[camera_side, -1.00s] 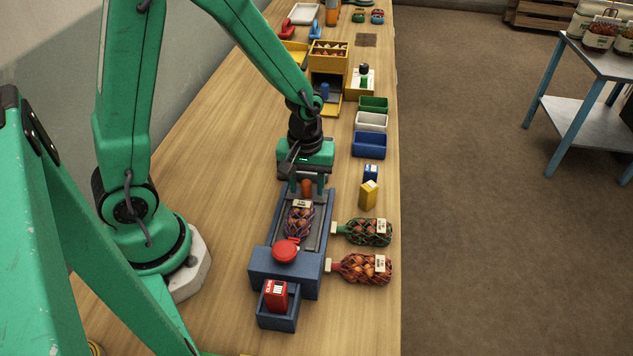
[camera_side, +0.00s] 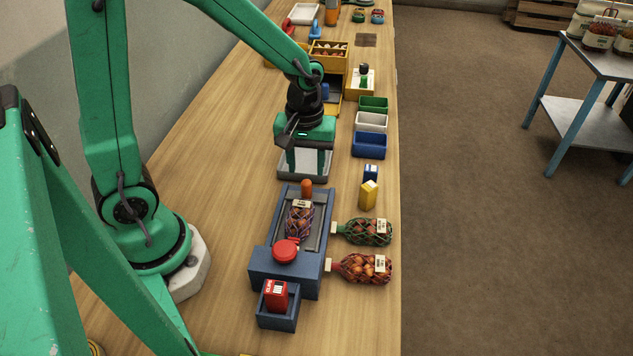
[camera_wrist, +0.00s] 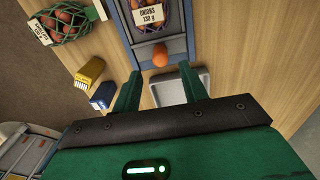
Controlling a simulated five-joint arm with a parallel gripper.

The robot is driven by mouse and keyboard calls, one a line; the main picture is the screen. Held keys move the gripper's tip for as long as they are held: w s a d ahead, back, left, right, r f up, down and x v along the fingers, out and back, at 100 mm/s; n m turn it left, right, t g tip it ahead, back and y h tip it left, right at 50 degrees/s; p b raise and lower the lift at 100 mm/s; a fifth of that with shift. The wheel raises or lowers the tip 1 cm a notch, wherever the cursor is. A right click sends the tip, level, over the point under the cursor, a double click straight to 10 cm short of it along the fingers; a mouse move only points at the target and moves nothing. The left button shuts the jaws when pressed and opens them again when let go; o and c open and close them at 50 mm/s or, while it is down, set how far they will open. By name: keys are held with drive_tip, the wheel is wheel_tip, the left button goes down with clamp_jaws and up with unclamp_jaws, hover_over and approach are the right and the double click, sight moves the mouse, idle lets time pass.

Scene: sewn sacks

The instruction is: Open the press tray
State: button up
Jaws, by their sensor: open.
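The blue press (camera_side: 287,270) stands near the front of the bench, with a round red button on top. Its tray (camera_side: 322,212) extends out behind the press block, and a netted sack of onions (camera_side: 299,220) with a white label lies on it. The orange knob (camera_side: 306,188) is at the tray's far end; it also shows in the wrist view (camera_wrist: 160,56). My gripper (camera_side: 309,174) is open and empty, above and behind the knob, its two fingers apart. In the wrist view my gripper (camera_wrist: 160,84) is clear of the knob.
A shallow grey pan (camera_side: 305,166) lies below my gripper. Right of the press are two netted sacks (camera_side: 368,232) (camera_side: 366,268), a yellow box (camera_side: 368,195) and a blue box (camera_side: 371,173). A bin with a red packet (camera_side: 276,294) stands in front. Bins stand behind right.

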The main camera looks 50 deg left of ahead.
drive_tip(key=shift+r, duration=0.85)
drive_tip(key=shift+s+r, duration=0.15)
drive_tip(key=shift+r, duration=0.35)
drive_tip(key=s+a+r+m+t, duration=0.1)
drive_tip(key=s+r+m+t, duration=0.4)
drive_tip(key=s+r+m, duration=0.4)
drive_tip(key=shift+s+a+r+t, duration=0.3)
drive_tip(key=shift+s+r, duration=0.1)
drive_tip(key=shift+r, duration=1.75)
